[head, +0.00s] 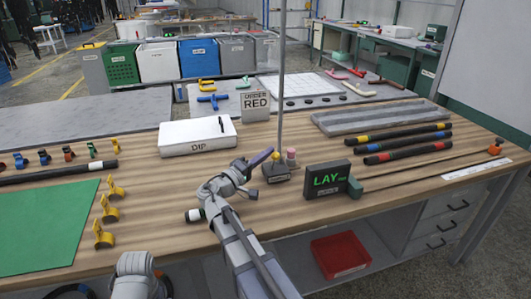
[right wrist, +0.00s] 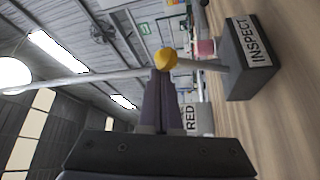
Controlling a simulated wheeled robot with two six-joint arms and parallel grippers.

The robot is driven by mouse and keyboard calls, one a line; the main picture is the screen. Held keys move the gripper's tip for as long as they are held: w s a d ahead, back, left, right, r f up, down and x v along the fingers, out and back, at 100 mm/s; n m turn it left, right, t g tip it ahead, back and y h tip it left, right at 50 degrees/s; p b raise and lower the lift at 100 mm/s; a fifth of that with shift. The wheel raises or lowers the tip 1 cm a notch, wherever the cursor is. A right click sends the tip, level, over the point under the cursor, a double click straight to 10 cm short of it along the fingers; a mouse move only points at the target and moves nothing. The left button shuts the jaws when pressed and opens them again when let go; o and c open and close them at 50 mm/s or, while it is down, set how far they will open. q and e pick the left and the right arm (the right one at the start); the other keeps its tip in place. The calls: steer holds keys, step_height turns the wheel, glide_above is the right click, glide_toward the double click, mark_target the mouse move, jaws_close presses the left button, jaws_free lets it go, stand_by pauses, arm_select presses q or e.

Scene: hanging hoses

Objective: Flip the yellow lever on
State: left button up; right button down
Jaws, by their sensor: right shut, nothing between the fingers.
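The yellow lever's round knob (right wrist: 165,59) shows in the right wrist view at the tips of my right gripper (right wrist: 163,75). A short grey stem runs from it towards a dark block (right wrist: 247,62) labelled INSPECT. In the head view the yellow knob (head: 267,169) sits low at the block (head: 276,175), beside a thin upright pole. My right gripper (head: 262,157) is shut and empty, close to the knob; I cannot tell whether they touch. My left gripper is out of view; only part of my left arm shows at the bottom.
A pinkish-red knob (head: 291,154) stands right beside the block. Yellow clips (head: 109,212) and a green mat (head: 45,228) lie left.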

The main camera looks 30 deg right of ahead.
stand_by(0.7)
steer(key=w+a, duration=0.1)
steer(key=a, duration=0.8)
steer(key=shift+a+f+b, duration=0.25)
steer(key=shift+f+b, duration=0.15)
steer(key=shift+w, duration=0.1)
